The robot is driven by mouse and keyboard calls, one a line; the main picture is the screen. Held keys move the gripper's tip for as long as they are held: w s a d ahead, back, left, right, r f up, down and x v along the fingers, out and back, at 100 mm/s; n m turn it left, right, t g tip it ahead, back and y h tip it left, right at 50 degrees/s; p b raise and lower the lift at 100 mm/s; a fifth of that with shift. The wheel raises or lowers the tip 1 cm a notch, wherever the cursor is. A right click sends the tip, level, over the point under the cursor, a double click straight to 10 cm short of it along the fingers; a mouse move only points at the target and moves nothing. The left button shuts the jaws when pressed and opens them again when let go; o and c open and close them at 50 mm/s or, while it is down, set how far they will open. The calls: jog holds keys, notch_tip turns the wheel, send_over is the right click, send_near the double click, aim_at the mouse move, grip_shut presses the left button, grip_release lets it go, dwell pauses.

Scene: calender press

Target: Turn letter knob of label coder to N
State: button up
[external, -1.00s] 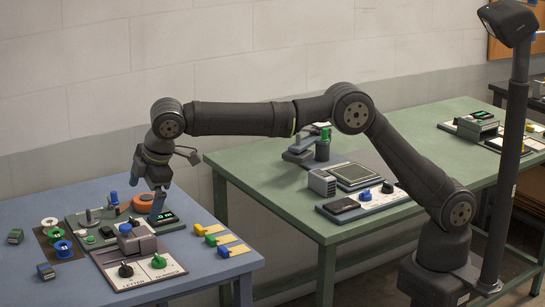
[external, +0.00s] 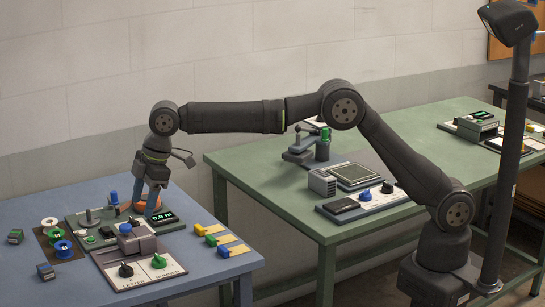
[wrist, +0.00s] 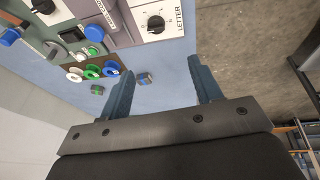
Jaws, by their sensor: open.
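The label coder (external: 112,257) is at the front of the blue table, with a grey block on top and a pale panel in front. Its black letter knob (external: 126,270) sits beside a green number knob (external: 158,261). In the wrist view the letter knob (wrist: 155,24) is at the top, by the word LETTER; its dial marks are too small to read. My gripper (external: 146,212) is open and empty, fingers down, behind the label coder in the external view. In the wrist view my gripper (wrist: 161,68) has its fingers apart, with the knob beyond the fingertips and no contact.
A green digital display (external: 163,217) and an orange round part (external: 126,209) are close to my fingers. Colored spools (external: 61,247) lie left of the coder. Yellow tags with blocks (external: 223,240) lie right. The front-left of the blue table is mostly clear.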

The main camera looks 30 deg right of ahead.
jog(key=w+f+g+y, duration=0.1)
jog(key=w+f, duration=0.1)
jog(key=w, duration=0.1)
send_near(125, 265)
jog(key=x, duration=0.8)
jog(key=shift+f, duration=0.4)
jog(key=c, duration=1)
